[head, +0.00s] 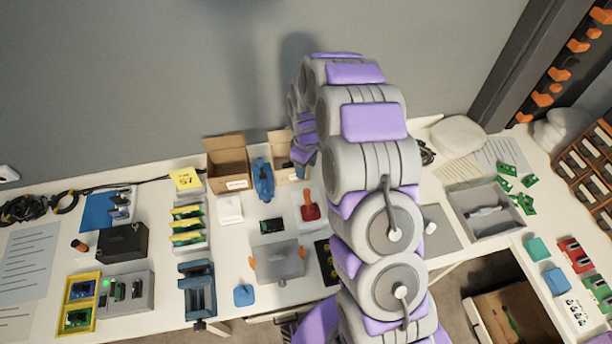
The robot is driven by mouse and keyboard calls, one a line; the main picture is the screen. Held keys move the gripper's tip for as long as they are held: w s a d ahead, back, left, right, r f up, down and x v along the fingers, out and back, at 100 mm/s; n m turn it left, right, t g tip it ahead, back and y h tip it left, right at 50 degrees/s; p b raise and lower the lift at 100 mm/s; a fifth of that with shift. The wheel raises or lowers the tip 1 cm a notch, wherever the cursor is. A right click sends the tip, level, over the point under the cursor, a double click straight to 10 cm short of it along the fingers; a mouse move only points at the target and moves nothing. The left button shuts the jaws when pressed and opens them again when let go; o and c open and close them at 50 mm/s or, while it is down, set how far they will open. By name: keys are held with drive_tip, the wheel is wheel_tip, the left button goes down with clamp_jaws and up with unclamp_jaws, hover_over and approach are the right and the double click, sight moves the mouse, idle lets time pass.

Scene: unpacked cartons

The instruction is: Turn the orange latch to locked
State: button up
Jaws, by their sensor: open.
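Two things could carry the orange latch, and I cannot tell which does. A grey case (279,263) on the bench has small orange tabs (302,252) at its left and right sides. Behind it, a red-orange lever piece (310,211) sits on a pale plate. Whether either is turned to locked is too small to tell. My arm rises in front and bends over to the back. My gripper (304,158) is small and partly hidden behind the arm, near the cartons, apart from the case and lever. It is open and I see nothing held.
An open carton (228,168) and a blue tool (263,180) stand at the back. A blue vise (198,290) is left of the case. A grey tray (484,212) is to the right. Boards and boxes crowd the left bench. An open carton (508,318) is below at right.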

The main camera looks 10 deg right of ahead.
wheel_tip(320, 180, up, 4)
drive_tip(key=shift+r, duration=0.2)
idle(0.5)
drive_tip(key=s+r+m+b, duration=0.1)
drive_tip(key=s+r+m, duration=0.1)
drive_tip(key=s+r, duration=0.65)
drive_tip(key=s+r+m+b, duration=0.15)
drive_tip(key=s+r, duration=0.35)
drive_tip(key=s, duration=0.6)
drive_tip(key=s+r+m+g+b, duration=0.1)
drive_tip(key=s+m, duration=0.4)
drive_tip(key=s, duration=1.5)
drive_tip(key=shift+d+r+g+b, duration=0.2)
drive_tip(key=shift+r+g+b, duration=0.2)
drive_tip(key=shift+r, duration=0.3)
drive_tip(key=shift+s, duration=0.1)
